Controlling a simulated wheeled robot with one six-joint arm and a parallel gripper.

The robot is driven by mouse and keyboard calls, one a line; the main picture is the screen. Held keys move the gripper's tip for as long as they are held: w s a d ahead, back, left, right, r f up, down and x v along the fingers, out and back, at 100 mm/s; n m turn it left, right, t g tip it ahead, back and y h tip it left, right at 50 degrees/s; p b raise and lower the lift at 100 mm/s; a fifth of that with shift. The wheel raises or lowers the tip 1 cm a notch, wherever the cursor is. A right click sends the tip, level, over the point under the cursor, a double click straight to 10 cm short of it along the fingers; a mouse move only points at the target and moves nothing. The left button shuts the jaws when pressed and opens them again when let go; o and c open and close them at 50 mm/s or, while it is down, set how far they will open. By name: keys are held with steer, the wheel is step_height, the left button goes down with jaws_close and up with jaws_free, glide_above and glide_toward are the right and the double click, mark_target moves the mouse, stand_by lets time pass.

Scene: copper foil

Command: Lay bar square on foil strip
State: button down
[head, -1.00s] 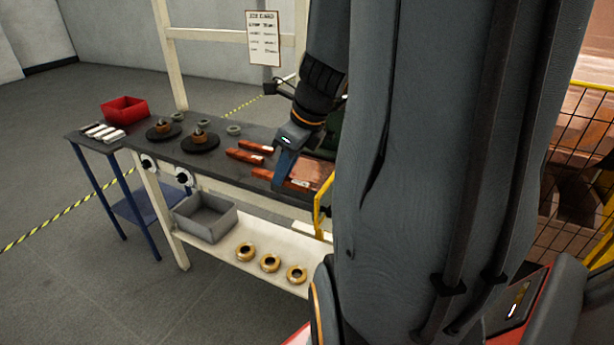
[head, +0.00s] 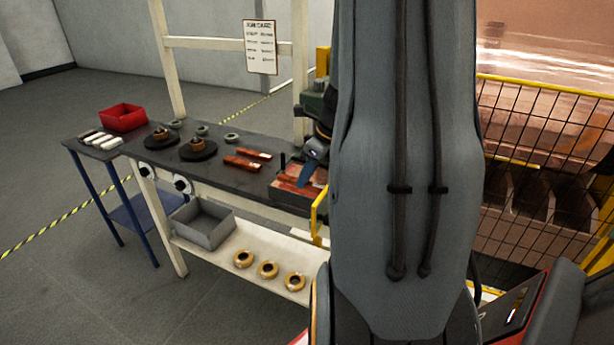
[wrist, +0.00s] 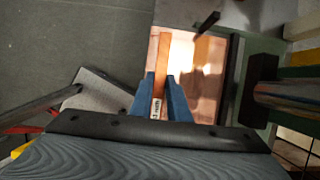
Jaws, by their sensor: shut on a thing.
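My gripper (head: 303,183) is mostly behind my arm in the head view. In the wrist view its blue fingers (wrist: 164,95) are shut on a copper bar (wrist: 164,55), with a white label between the fingers. The bar lies over the left part of the shiny copper foil strip (wrist: 208,85), pointing away from my gripper and roughly along the strip's left edge. I cannot tell whether bar and foil touch. In the head view the foil (head: 284,179) lies on a raised bed at the bench's right end, partly hidden by my arm.
Two more red bars (head: 241,163) lie on the dark bench left of the bed. A thin black post (wrist: 207,21) stands near the foil's far edge. A green machine (wrist: 298,73) with a dark block borders the right. A yellow guard (head: 319,216) stands at the bench front.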

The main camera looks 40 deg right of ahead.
steer(key=shift+w+d+f, duration=0.15)
steer(key=shift+d+f, duration=0.15)
steer(key=shift+f, duration=0.15)
steer(key=c, duration=1.7)
jaws_free()
